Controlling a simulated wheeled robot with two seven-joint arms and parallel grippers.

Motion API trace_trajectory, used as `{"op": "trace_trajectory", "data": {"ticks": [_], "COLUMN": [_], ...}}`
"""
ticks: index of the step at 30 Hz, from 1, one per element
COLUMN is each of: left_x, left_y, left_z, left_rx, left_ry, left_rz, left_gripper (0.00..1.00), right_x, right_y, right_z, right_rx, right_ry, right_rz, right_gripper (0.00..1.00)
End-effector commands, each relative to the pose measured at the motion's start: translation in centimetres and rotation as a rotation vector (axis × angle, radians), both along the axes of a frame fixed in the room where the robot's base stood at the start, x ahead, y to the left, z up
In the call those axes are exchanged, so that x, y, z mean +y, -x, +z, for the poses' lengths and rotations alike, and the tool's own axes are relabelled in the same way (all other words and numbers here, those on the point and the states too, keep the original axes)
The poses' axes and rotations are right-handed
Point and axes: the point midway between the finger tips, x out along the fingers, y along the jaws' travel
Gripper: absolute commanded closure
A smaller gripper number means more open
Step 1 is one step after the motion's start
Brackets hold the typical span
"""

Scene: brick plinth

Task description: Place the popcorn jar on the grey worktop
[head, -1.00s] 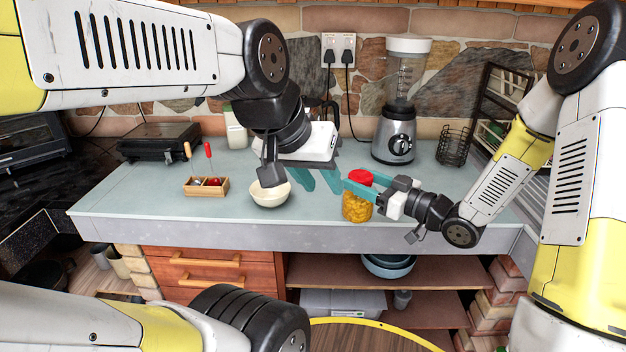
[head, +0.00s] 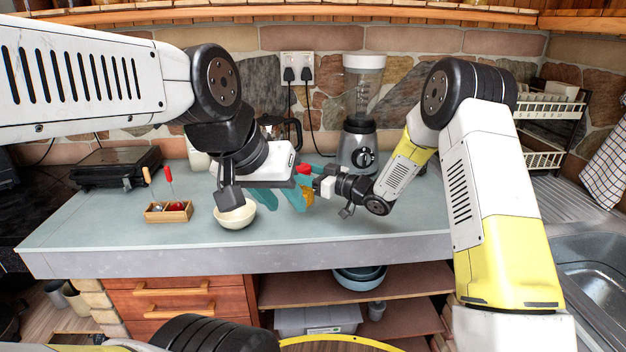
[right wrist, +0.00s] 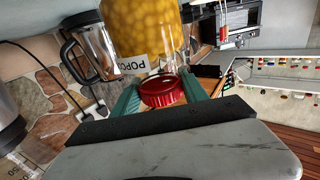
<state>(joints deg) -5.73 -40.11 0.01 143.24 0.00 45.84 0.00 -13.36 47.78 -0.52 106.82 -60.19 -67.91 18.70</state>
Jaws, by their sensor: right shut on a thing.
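The popcorn jar (head: 308,196), with a red lid (head: 304,169) and yellow kernels, is partly hidden behind my left gripper in the head view. My right gripper (head: 314,178) is shut on it. In the right wrist view, the jar body (right wrist: 145,28) with its label and the red lid (right wrist: 162,92) lie between the teal fingers. My left gripper (head: 278,200) is open and empty, its teal fingers pointing down just left of the jar. The grey worktop (head: 110,215) spans the scene below; I cannot tell whether the jar touches it.
A cream bowl (head: 235,214) stands below my left wrist. A black grill (head: 118,166) is at back left. The worktop's front left is clear.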

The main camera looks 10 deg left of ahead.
Motion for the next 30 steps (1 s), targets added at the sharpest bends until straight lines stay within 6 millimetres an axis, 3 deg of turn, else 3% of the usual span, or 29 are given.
{"op": "trace_trajectory", "data": {"ticks": [6, 18, 19, 21, 22, 30], "left_x": [0.0, 0.0, 0.0, 0.0, 0.0, 0.0], "left_y": [0.0, 0.0, 0.0, 0.0, 0.0, 0.0], "left_z": [0.0, 0.0, 0.0, 0.0, 0.0, 0.0], "left_rx": [0.000, 0.000, 0.000, 0.000, 0.000, 0.000], "left_ry": [0.000, 0.000, 0.000, 0.000, 0.000, 0.000], "left_rz": [0.000, 0.000, 0.000, 0.000, 0.000, 0.000], "left_gripper": [0.64, 0.64, 0.64, 0.64, 0.64, 0.64], "right_x": [0.0, -0.1, -0.1, -0.1, -0.1, -0.1], "right_y": [0.1, 0.0, 0.1, 0.1, 0.1, 0.1], "right_z": [-3.1, -3.7, -3.8, -3.8, -3.8, -3.8], "right_rx": [-0.001, -0.003, -0.001, -0.001, -0.001, -0.001], "right_ry": [-0.002, -0.003, 0.000, 0.000, 0.000, 0.000], "right_rz": [0.001, 0.000, 0.000, 0.000, 0.000, 0.000], "right_gripper": [1.00, 1.00, 0.45, 0.31, 0.27, 0.27]}}
